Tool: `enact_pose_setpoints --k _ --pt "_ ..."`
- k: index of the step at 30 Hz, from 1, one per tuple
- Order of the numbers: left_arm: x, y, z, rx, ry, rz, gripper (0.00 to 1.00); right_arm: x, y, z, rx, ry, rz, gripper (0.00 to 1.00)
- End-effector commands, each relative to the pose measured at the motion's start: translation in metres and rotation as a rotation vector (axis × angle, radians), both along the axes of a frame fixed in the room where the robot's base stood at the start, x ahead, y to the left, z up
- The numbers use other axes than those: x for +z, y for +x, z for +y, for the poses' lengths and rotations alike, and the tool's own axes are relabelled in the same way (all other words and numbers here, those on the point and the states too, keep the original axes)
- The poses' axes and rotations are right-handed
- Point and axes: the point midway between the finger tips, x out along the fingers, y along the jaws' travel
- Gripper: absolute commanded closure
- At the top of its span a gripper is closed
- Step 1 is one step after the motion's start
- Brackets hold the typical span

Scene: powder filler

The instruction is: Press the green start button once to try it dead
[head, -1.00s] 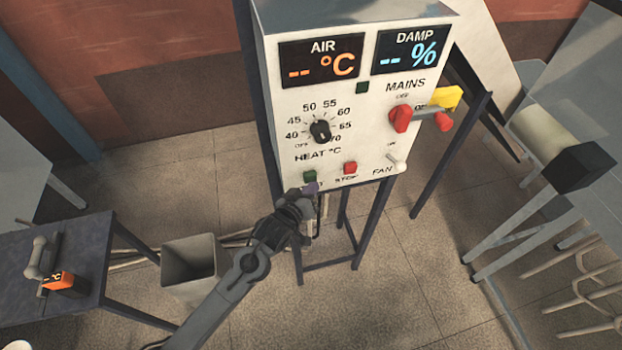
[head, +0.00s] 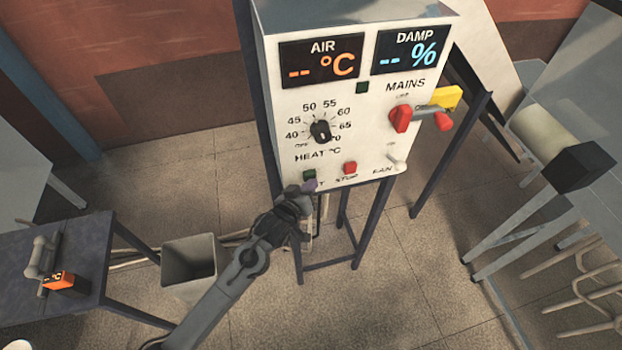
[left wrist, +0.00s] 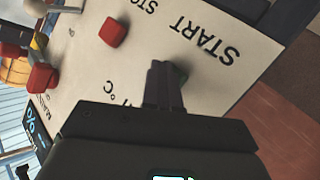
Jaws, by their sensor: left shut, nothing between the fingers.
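The green start button (head: 309,175) is at the lower left of the white control panel (head: 370,140) in the head view. My left gripper (head: 309,187) is shut and empty, just below the button, its tip covering part of the START label. In the left wrist view the shut fingers (left wrist: 165,85) point at the panel and hide most of the green button (left wrist: 182,75), of which an edge shows beside them. I cannot tell whether they touch it. My right gripper is not in view.
Beside the button sit the red stop button (head: 350,168) and the fan switch (head: 396,162). Above are the heat dial (head: 320,131) and red mains switch (head: 400,119). Both displays show dashes. A grey bin (head: 189,262) stands below left.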

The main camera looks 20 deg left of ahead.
Motion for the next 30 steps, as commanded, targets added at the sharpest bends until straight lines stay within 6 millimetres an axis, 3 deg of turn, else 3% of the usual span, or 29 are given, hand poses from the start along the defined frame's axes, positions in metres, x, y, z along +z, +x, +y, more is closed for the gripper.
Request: enact_pose_setpoints --k 30 --pt "0.001 -0.015 -0.012 0.001 -0.001 -0.001 1.00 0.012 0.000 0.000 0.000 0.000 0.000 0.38"
